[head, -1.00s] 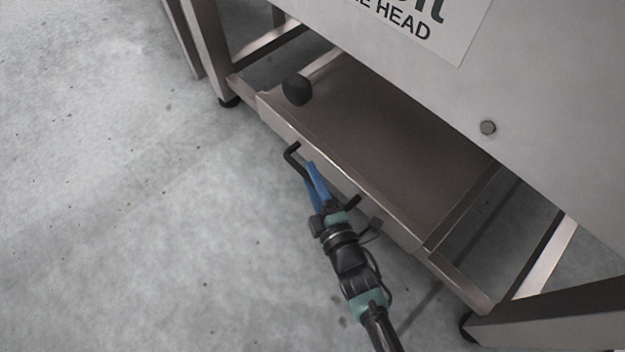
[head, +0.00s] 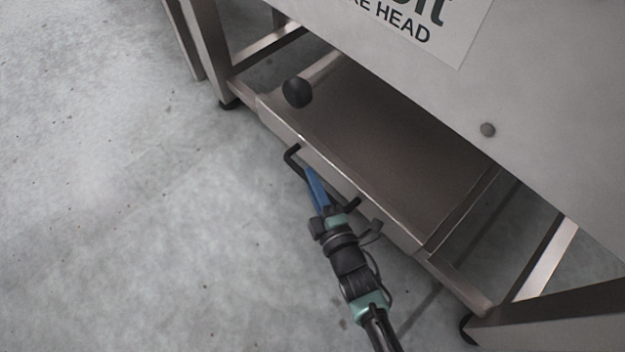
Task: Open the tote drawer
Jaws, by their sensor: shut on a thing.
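The tote drawer (head: 385,145) is a wide, shallow brown-grey metal tray low in the frame under the machine. Its front edge faces the lower left. A black bar handle (head: 292,157) stands off the drawer's front. My gripper (head: 312,172), with blue fingers, is at the handle's middle and is shut on it. The fingers hide part of the bar. The handle's other end shows just right of my gripper. How far the drawer stands out is hard to tell from this view.
A dark rounded knob (head: 297,91) shows above the drawer's far left part. Metal legs (head: 208,50) with black feet stand at both sides. A large grey panel (head: 540,110) with a sign hangs over the drawer. The concrete floor (head: 130,230) at the left is clear.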

